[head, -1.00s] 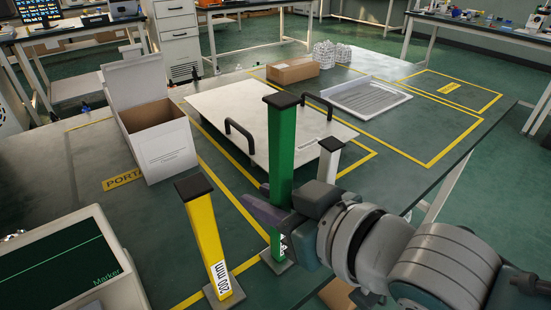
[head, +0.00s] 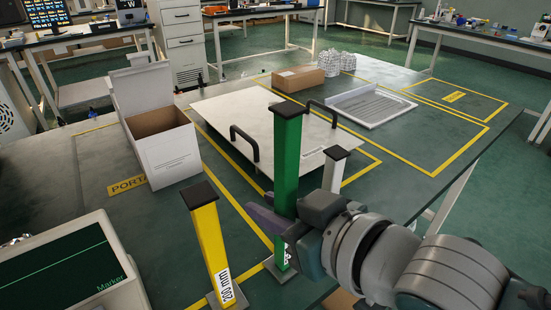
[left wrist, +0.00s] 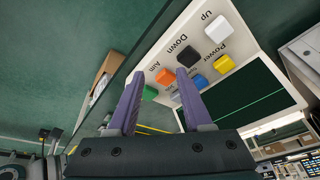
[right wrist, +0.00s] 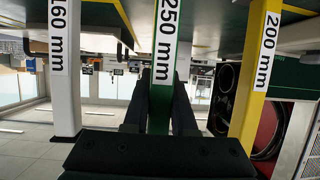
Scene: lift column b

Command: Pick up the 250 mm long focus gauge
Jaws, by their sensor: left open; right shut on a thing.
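The 250 mm focus gauge is the tall green post with a black cap (head: 287,150). It stands upright near the front of the bench, its foot seemingly on the surface. My right gripper (head: 268,218) is shut on its lower part. In the right wrist view, the green post labelled "250 mm" (right wrist: 165,50) is between the fingers (right wrist: 160,105). The yellow 200 mm gauge (head: 209,240) stands to its left, the white 160 mm gauge (head: 333,170) to its right. My left gripper (left wrist: 158,92) is open and empty near a control box with coloured buttons (left wrist: 250,95).
A large white plate with black handles (head: 225,115) lies behind the gauges. An open white carton (head: 165,150) stands at left, a brown box (head: 298,77) and grey tray (head: 372,108) at the back. The control box (head: 120,270) is at front left. Yellow tape marks the bench.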

